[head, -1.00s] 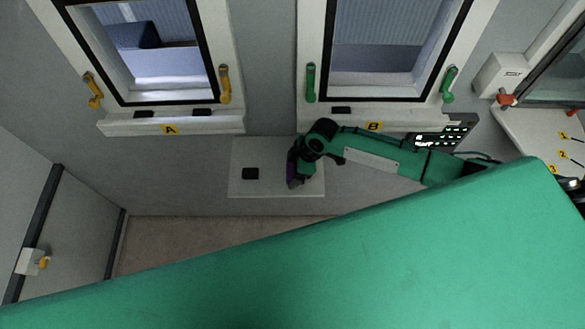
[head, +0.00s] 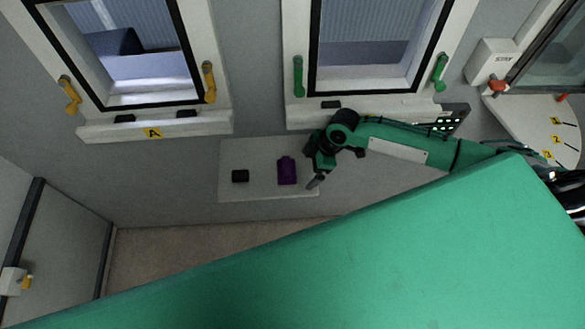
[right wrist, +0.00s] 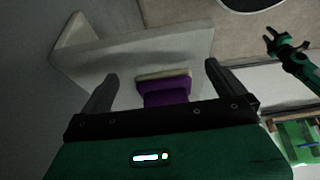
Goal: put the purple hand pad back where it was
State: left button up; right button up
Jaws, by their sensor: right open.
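The purple hand pad (head: 287,171) stands on the small white shelf (head: 262,188) below the windows, apart from the black block to its left. My right gripper (head: 315,181) is just right of the pad in the head view, and a gap shows between them. In the right wrist view the jaws (right wrist: 161,70) are open, and the purple pad (right wrist: 165,90) with its pale edge shows in the space between the fingers, not gripped. A second green arm, seemingly my left, shows small at the upper right with its gripper (right wrist: 272,38); its jaw state is too small to tell.
A black block (head: 240,176) sits on the shelf. Window sills marked A (head: 153,133) and B run above it, with yellow handles (head: 209,82) and green handles (head: 298,76). A dark panel with lights (head: 447,121) is right, near my right arm. The shelf's left end is clear.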

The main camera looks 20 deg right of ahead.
jog(key=shift+s+d+b, duration=0.2)
jog(key=shift+s+d, duration=0.05)
jog(key=shift+d, duration=0.5)
jog(key=shift+s+d+b, duration=0.15)
jog(key=shift+s+d, duration=0.05)
jog(key=shift+d, duration=0.5)
jog(key=shift+s+d+b, duration=0.2)
jog(key=shift+s+d, duration=0.05)
jog(key=shift+d, duration=0.5)
